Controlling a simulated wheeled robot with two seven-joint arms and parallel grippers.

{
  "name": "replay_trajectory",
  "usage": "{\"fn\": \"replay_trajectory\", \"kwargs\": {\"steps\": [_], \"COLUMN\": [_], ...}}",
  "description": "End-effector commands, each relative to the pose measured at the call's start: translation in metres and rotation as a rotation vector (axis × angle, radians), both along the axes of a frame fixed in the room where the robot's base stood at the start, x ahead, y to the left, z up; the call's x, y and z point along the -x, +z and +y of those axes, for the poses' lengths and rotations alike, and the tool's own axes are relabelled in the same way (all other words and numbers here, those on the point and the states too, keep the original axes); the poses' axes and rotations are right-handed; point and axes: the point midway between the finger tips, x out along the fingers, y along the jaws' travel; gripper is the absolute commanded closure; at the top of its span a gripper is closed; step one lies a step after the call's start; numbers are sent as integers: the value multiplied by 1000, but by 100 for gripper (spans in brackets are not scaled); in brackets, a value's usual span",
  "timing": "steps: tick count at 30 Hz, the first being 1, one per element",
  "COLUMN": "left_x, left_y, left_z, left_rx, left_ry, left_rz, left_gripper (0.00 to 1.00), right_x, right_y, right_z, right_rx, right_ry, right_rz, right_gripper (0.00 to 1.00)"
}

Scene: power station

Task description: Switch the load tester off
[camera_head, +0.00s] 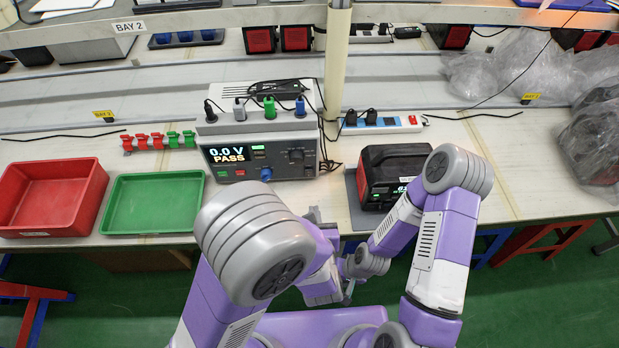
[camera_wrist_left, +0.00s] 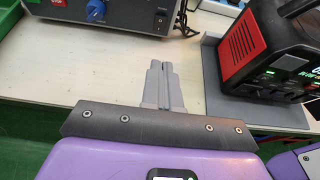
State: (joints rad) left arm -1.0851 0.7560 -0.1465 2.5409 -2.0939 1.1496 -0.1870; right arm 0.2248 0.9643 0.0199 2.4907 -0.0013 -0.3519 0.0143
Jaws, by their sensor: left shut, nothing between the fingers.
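The load tester (camera_head: 262,152) is a grey box at the middle of the bench. Its display (camera_head: 226,154) is lit and reads "0.0 V PASS". A green button, a red button (camera_head: 241,172) and a blue knob (camera_head: 266,174) sit low on its front. In the left wrist view, the lower front of the load tester (camera_wrist_left: 130,17) shows with the blue knob (camera_wrist_left: 96,10). My left gripper (camera_wrist_left: 174,66) is shut and empty, over the bench in front of the tester, apart from it. In the head view, my arm partly hides it. My right gripper is hard to make out behind my arms.
A black and red battery unit (camera_head: 377,180) stands on a grey mat right of the tester. A green tray (camera_head: 153,203) and a red tray (camera_head: 50,198) lie to the left. Cables and plugs top the tester. A pale post (camera_head: 336,60) rises behind it.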

Motion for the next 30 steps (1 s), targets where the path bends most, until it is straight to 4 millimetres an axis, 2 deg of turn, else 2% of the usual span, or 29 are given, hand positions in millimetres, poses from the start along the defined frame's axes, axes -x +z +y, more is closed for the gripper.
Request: {"fn": "replay_trajectory", "kwargs": {"steps": [9,14,27,30], "left_x": [-1,-11,-92,-108], "left_y": [0,-6,-44,-41], "left_z": [0,0,1,0], "left_rx": [0,1,0,3], "left_ry": [-1,3,4,3], "left_rz": [0,0,0,-1], "left_gripper": [100,100,100,100], "right_x": [0,0,0,0], "right_y": [0,-3,-23,-24], "right_z": [0,0,0,0], "right_rx": [0,0,0,0], "right_ry": [0,0,0,0], "right_rz": [0,0,0,0], "right_gripper": [32,32,32,32]}}
